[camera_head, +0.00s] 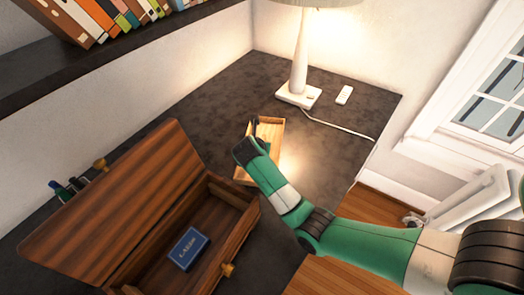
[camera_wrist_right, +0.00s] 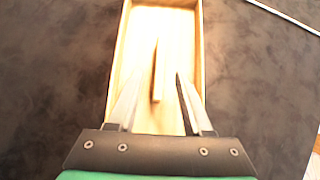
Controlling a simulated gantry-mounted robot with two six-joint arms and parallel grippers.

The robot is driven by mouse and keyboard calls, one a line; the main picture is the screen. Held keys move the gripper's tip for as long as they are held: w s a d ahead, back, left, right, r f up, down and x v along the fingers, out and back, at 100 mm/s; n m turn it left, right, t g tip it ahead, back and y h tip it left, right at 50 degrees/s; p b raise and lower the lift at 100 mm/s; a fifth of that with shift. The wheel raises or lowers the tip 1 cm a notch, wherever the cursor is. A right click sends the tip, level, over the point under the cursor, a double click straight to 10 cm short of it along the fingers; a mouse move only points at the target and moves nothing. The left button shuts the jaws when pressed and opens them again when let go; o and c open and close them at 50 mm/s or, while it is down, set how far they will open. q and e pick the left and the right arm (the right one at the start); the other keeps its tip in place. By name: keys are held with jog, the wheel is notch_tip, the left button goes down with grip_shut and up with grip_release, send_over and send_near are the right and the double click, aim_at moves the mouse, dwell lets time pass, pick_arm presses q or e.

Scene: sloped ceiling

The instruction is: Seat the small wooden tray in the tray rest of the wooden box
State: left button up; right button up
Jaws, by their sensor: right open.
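The small wooden tray (camera_head: 270,125) is a pale, shallow tray lying on the dark desk behind the box. In the right wrist view the tray (camera_wrist_right: 123,45) has a thin upright divider (camera_wrist_right: 155,75) along its middle. My right gripper (camera_head: 250,147) is over the tray; in the wrist view its open fingers (camera_wrist_right: 158,78) are on either side of the divider, with gaps. Whether they touch the tray floor cannot be told. The wooden box (camera_head: 228,232) stands open at the front left, its lid (camera_head: 120,205) tilted back. The tray rest is not clearly distinguishable. My left gripper is out of view.
A blue card pack (camera_head: 188,248) lies inside the box. A lamp (camera_head: 298,95) and a white remote (camera_head: 344,95) stand and lie behind the tray, with a cord (camera_head: 335,126) running right. Pens (camera_head: 78,184) show behind the lid. A bookshelf (camera_head: 95,72) overhangs at upper left.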

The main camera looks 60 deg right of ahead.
jog(key=b+x, duration=0.2)
jog(key=x, duration=0.3)
jog(key=shift+d, duration=0.15)
grip_shut()
dwell(1.3)
